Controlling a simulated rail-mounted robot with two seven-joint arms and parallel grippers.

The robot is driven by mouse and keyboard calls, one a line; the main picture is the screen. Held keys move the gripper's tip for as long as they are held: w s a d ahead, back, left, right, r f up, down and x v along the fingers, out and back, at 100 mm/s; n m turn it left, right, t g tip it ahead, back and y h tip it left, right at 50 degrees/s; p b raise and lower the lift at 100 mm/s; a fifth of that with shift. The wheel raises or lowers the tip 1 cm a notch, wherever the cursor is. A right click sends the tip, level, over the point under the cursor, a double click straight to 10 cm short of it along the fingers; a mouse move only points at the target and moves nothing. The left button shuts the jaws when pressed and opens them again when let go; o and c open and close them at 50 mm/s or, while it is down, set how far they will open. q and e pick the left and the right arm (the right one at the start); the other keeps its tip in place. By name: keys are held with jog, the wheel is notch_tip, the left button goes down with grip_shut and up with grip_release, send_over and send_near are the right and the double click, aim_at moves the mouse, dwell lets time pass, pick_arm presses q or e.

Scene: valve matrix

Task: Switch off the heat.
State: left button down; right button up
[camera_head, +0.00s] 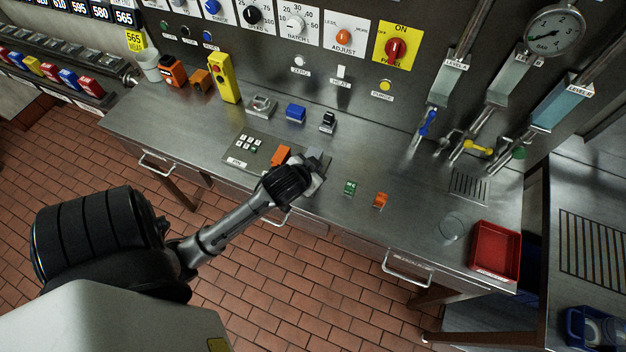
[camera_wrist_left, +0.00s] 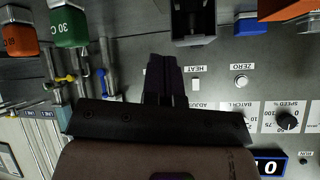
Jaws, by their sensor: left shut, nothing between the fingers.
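In the left wrist view the panel appears upside down, and the white switch (camera_wrist_left: 196,84) is just right of my fingers. My left gripper (camera_head: 290,180) is over the front part of the steel bench, well short of the panel and apart from the switch. Its dark fingers (camera_wrist_left: 164,80) are together and empty in the wrist view. The rocker's on or off position is too small to tell. My right gripper is not in view.
A white ZERO button (camera_head: 299,62) and a yellow PURGE button (camera_head: 386,86) flank the switch. A black block (camera_head: 328,121) and a blue block (camera_head: 295,112) stand on the bench below it. Coloured valve levers (camera_head: 428,122) and a red tray (camera_head: 496,250) are at the right.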

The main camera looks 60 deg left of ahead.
pick_arm(q)
jog(key=shift+s+d+f+m+g+h, duration=0.15)
jog(key=shift+s+d+f+m+h, duration=0.1)
jog(key=shift+s+d, duration=0.4)
jog(key=shift+s+d+f+m+g+h, duration=0.2)
jog(key=shift+s+d, duration=0.1)
jog(key=shift+d, duration=0.6)
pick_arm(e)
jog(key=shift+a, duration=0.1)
pick_arm(q)
jog(key=shift+w+r, duration=0.1)
